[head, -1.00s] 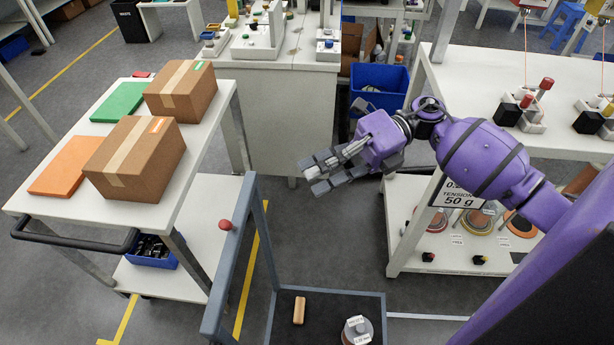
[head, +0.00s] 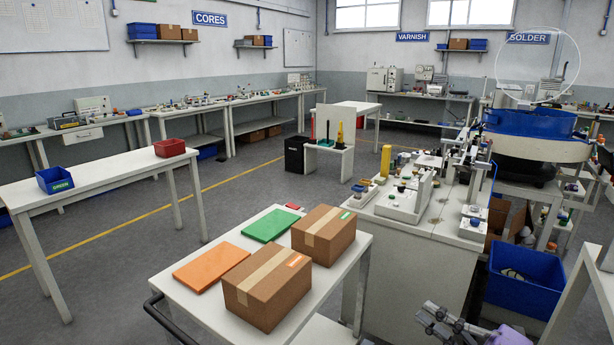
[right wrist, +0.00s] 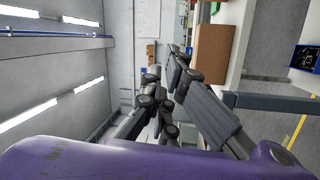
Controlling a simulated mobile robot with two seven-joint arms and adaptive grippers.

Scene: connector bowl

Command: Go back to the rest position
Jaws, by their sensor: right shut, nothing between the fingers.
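My right gripper (head: 440,318) shows at the bottom edge of the head view, right of the cart with the cardboard boxes. It is shut and holds nothing. The purple wrist behind it is mostly cut off by the lower edge. In the right wrist view the dark jointed fingers of the right gripper (right wrist: 165,90) fill the middle, with my purple arm below. My left gripper is in neither view now.
A white cart (head: 205,310) carries two cardboard boxes (head: 265,290), a green sheet (head: 270,225) and an orange sheet (head: 212,268). A white workbench (head: 420,245) with fixtures stands behind the gripper. A blue bin (head: 525,280) is at right. Grey floor is open at left.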

